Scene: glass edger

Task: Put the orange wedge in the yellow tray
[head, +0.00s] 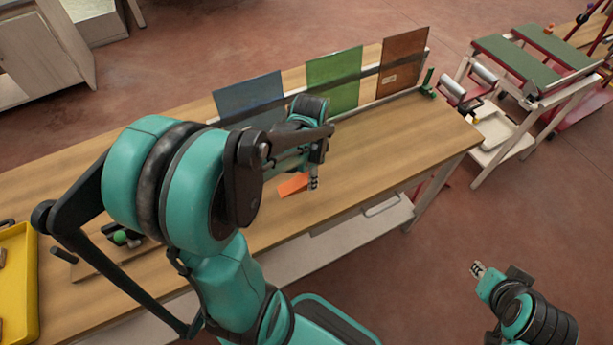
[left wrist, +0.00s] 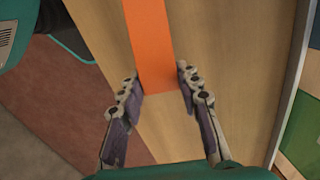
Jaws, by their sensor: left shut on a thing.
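The orange wedge (head: 292,185) is on or just above the wooden workbench, near its front edge in the head view. My left gripper (head: 314,178) is shut on the orange wedge. In the left wrist view, the wedge (left wrist: 149,45) runs away from me between the two fingertips (left wrist: 158,80). Whether it touches the bench is unclear. The yellow tray (head: 28,290) is at the far left of the head view, cut off by the frame edge, with some items in it. My right gripper (head: 477,268) is at the lower right, away from the bench; its jaw opening is too small to judge.
The wooden workbench (head: 420,140) carries blue (head: 249,100), green (head: 334,80) and brown (head: 403,60) panels along its back. A wooden board with a green-knobbed item (head: 120,238) lies between wedge and tray, partly behind my left arm.

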